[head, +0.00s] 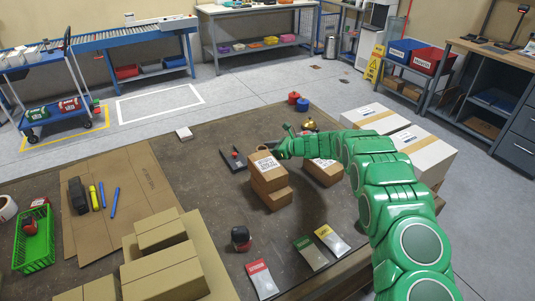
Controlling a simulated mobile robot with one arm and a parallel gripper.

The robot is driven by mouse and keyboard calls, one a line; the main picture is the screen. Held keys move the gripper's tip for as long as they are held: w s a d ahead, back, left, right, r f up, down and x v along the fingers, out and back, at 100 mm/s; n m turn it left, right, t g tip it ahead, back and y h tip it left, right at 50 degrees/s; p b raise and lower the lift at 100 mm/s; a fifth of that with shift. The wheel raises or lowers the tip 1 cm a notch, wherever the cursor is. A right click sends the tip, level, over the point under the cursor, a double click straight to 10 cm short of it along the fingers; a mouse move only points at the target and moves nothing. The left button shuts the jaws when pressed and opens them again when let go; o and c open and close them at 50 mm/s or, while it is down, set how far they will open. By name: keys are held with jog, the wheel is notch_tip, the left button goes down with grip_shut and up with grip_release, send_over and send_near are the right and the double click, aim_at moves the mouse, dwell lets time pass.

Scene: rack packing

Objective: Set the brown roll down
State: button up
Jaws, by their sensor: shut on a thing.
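My gripper (281,152) is at the end of the green arm, over the middle of the dark work table (217,158), by the top of a stack of two brown boxes (268,178). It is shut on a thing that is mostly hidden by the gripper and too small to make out. I take it to be the brown roll, but I cannot see its shape. Whether it touches the boxes I cannot tell.
Another labelled brown box (325,173) stands right of the stack, and white-topped cartons (398,145) behind the arm. A dark tool (234,159) lies left of the stack. Bare table shows left and front of the stack.

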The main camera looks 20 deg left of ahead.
jog(key=shift+f, duration=0.95)
jog(key=shift+f, duration=0.15)
jog(key=o, duration=1)
jog(key=shift+o, duration=0.2)
jog(key=shift+d+r, duration=0.35)
jog(key=shift+d, duration=0.1)
jog(key=v, duration=1.1)
jog(key=shift+r, duration=0.1)
